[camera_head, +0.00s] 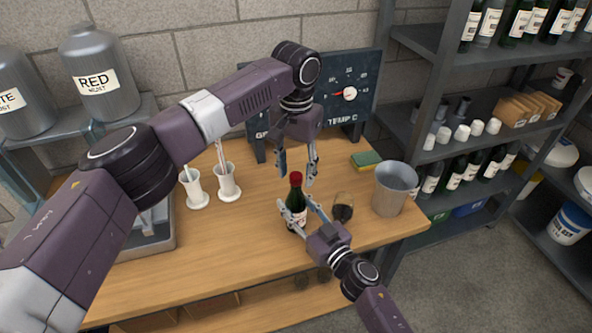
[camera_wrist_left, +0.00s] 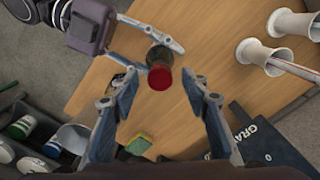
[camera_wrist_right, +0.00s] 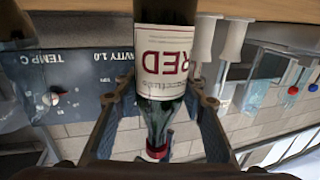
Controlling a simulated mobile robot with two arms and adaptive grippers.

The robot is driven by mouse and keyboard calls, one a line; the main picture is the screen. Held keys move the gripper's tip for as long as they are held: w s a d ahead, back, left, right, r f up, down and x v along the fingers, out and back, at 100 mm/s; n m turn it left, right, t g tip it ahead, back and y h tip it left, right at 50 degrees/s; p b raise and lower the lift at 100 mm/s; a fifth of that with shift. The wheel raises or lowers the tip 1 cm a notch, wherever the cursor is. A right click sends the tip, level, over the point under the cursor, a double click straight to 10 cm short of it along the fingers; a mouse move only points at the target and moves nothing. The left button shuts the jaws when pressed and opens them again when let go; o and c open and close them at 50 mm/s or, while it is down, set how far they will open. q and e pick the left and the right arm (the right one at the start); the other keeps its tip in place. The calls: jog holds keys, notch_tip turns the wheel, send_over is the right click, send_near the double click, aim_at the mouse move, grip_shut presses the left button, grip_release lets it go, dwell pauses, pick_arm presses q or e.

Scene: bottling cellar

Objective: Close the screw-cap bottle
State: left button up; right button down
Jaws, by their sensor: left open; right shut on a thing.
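A dark green bottle (camera_head: 293,206) with a white label reading RED stands upright on the wooden bench. A red cap (camera_head: 296,177) sits at the top of its neck; whether it is screwed tight cannot be told. My right gripper (camera_head: 297,213) is shut around the bottle's body from the front right; the right wrist view shows the labelled bottle (camera_wrist_right: 163,75) between the fingers. My left gripper (camera_head: 297,163) points down above the bottle, open and empty. In the left wrist view the red cap (camera_wrist_left: 160,78) lies between its spread fingertips, with gaps on both sides.
A glass of dark wine (camera_head: 342,207) stands just right of the bottle, close to my right gripper. A metal bucket (camera_head: 395,188), a sponge (camera_head: 366,159) and a gauge board (camera_head: 347,92) are farther right and behind. White cylinders (camera_head: 227,182) stand left.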

pick_arm(q)
notch_tip(320, 180, up, 12)
dwell(0.5)
pick_arm(e)
jog(key=c, duration=1.2)
grip_release()
jog(key=shift+o, duration=0.2)
jog(key=v, duration=1.2)
jog(key=shift+f, duration=0.1)
